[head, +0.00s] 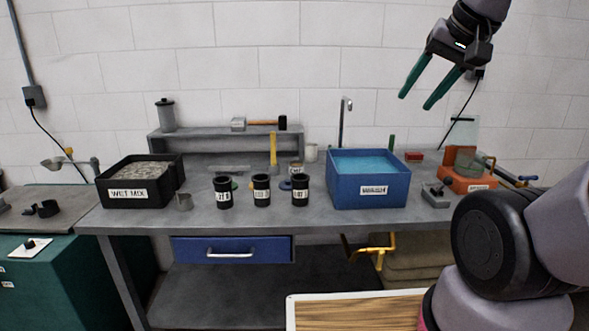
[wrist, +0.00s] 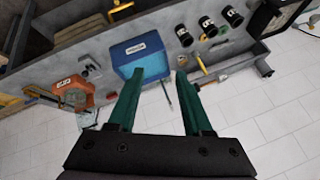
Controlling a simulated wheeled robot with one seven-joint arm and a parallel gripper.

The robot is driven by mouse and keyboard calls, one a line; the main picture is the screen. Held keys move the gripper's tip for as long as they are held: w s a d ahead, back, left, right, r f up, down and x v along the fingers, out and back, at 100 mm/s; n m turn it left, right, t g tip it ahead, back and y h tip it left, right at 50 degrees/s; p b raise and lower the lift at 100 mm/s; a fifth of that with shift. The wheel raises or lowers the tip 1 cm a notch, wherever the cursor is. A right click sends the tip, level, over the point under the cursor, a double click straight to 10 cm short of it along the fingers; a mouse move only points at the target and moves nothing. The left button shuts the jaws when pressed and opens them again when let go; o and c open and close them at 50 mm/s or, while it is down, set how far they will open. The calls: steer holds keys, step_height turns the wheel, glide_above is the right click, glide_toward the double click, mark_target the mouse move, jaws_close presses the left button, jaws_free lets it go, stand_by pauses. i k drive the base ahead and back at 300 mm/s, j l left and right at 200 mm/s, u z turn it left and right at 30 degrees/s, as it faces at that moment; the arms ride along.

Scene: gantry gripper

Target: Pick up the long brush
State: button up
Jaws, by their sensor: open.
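My gripper (head: 415,102) is open and empty, high above the right part of the grey workbench (head: 330,222). Its two green fingers also show apart in the wrist view (wrist: 159,72), below the blue bin in that picture. I cannot single out the long brush for certain. A thin yellow upright piece (head: 273,148) stands against the raised shelf behind the black cups, and it may be a handle. It also shows in the wrist view (wrist: 201,65). My gripper is well apart from it, to the right and higher.
The blue water bin (head: 368,195) stands right of several black labelled cups (head: 262,189). A black bin marked WET MIX (head: 138,195) is at left. A mallet (head: 268,123) lies on the raised shelf (head: 220,142). An orange device (head: 466,180) is at right. A tap (head: 342,122) rises behind the blue bin.

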mark_target(272, 134)
steer(key=i+j+u, duration=0.1)
steer(key=i+u, duration=0.65)
steer(key=i, duration=0.25)
